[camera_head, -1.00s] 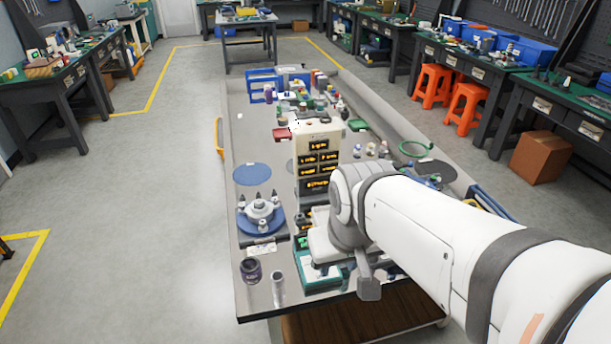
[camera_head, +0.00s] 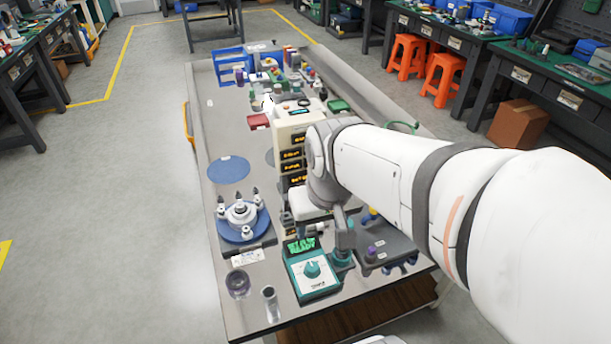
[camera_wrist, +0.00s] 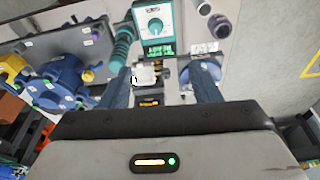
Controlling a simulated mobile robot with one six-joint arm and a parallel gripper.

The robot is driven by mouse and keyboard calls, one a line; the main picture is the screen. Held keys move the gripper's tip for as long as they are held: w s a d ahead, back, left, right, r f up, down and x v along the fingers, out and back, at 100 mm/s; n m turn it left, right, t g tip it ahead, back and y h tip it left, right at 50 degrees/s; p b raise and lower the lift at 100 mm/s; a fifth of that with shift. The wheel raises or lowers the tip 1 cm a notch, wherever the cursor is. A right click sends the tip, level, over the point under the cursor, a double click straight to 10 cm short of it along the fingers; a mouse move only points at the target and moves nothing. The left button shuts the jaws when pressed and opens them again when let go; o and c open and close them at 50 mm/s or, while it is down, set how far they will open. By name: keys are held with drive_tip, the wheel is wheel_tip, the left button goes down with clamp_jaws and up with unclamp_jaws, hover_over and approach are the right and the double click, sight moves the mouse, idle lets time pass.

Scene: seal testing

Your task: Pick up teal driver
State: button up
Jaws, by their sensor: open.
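A ribbed teal handle (camera_wrist: 122,45), which looks like the teal driver, shows in the wrist view beside the left finger of my gripper (camera_wrist: 160,72). In the head view, a teal part (camera_head: 342,260) shows just right of the teal dial tester, partly hidden by my wrist; it appears to be the same driver. My gripper is open, its two fingers spread apart. A small white object and a dark boxed display show between the fingers, farther off. I cannot tell the driver's full length or its tip.
The teal dial tester (camera_head: 313,275) stands near the table's front edge, with two small cylinders (camera_head: 238,284) to its left. A grey fixture tray (camera_head: 385,243) is to the right. A blue round fixture (camera_head: 242,225) and a beige display tower (camera_head: 292,140) stand farther back.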

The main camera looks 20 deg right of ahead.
drive_tip(key=shift+o, duration=0.4)
drive_tip(key=w+d+f+m+g, duration=0.1)
drive_tip(key=w+d+f+m, duration=0.1)
drive_tip(key=w+d+f, duration=0.3)
drive_tip(key=shift+w+f+b, duration=0.15)
drive_tip(key=shift+w+b, duration=0.15)
drive_tip(key=shift+w, duration=0.45)
drive_tip(key=shift+m+g, duration=0.7)
drive_tip(key=shift+m, duration=0.1)
drive_tip(key=w+d+f, duration=0.1)
drive_tip(key=d+f, duration=0.1)
drive_tip(key=w+d+f, duration=0.1)
drive_tip(key=d+f, duration=0.1)
drive_tip(key=w+d+f, duration=0.1)
drive_tip(key=w+f, duration=0.1)
drive_tip(key=shift+w+d+f, duration=0.1)
drive_tip(key=shift+d+f, duration=0.2)
drive_tip(key=shift+d, duration=0.1)
drive_tip(key=f, duration=0.8)
drive_tip(key=shift+d+f, duration=0.35)
drive_tip(key=shift+f, duration=0.05)
drive_tip(key=shift+c, duration=0.4)
drive_tip(key=c, duration=1.1)
